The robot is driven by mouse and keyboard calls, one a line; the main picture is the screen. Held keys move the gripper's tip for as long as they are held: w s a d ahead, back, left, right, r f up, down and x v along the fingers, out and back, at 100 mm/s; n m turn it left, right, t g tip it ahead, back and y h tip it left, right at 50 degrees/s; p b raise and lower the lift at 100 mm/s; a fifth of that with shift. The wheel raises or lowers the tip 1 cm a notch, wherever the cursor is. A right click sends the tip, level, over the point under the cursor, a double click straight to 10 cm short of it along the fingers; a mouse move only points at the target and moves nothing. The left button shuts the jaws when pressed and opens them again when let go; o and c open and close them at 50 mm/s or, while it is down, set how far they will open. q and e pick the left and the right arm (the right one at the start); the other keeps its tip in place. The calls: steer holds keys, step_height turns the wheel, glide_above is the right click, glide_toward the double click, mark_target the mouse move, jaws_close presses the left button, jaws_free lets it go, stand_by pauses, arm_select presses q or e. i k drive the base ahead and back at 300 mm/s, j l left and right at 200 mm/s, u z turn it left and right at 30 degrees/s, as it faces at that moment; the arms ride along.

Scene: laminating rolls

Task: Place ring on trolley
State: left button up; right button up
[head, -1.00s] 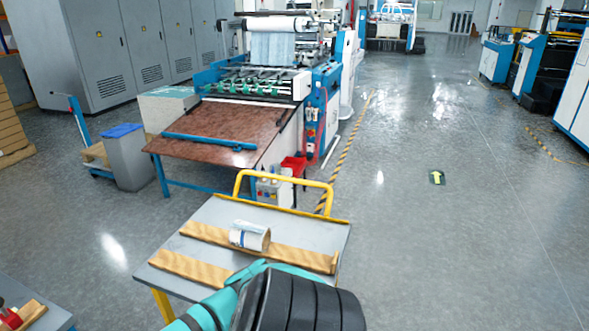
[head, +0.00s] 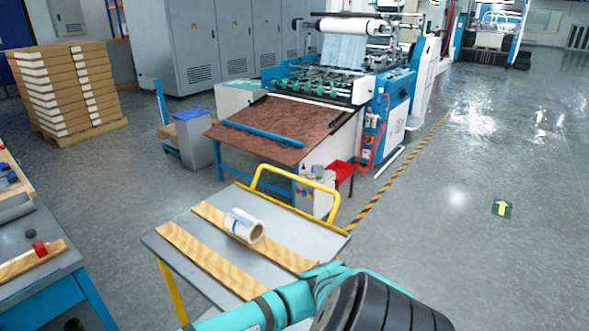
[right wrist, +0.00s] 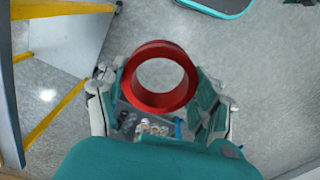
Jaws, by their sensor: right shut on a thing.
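The red ring (right wrist: 130,92) is in my right gripper (right wrist: 160,88), which is shut on it in the right wrist view, with a finger on each side. The ring's round opening faces the camera. The trolley (head: 285,227) has a grey top, a yellow handle and two wooden strips. It stands low in the head view, just beyond my arm. My teal and black arm covers its near right corner. The right gripper and ring are hidden in the head view. My left gripper is in neither view.
A white roll (head: 240,222) lies on the trolley's far wooden strip. A workbench (head: 60,268) with small parts stands at the left. A laminating machine (head: 335,110) is behind the trolley, stacked boxes (head: 70,90) at far left. The floor at right is clear.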

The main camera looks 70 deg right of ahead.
mark_target(271, 216)
steer(key=k+l, duration=0.1)
steer(key=l, duration=0.3)
steer(key=k+l, duration=0.15)
steer(key=l, duration=0.2)
steer(key=k+l, duration=0.1)
steer(key=l, duration=0.3)
steer(key=k+l, duration=0.15)
steer(key=l, duration=1.5)
steer(key=i+l, duration=0.3)
steer(key=i, duration=0.15)
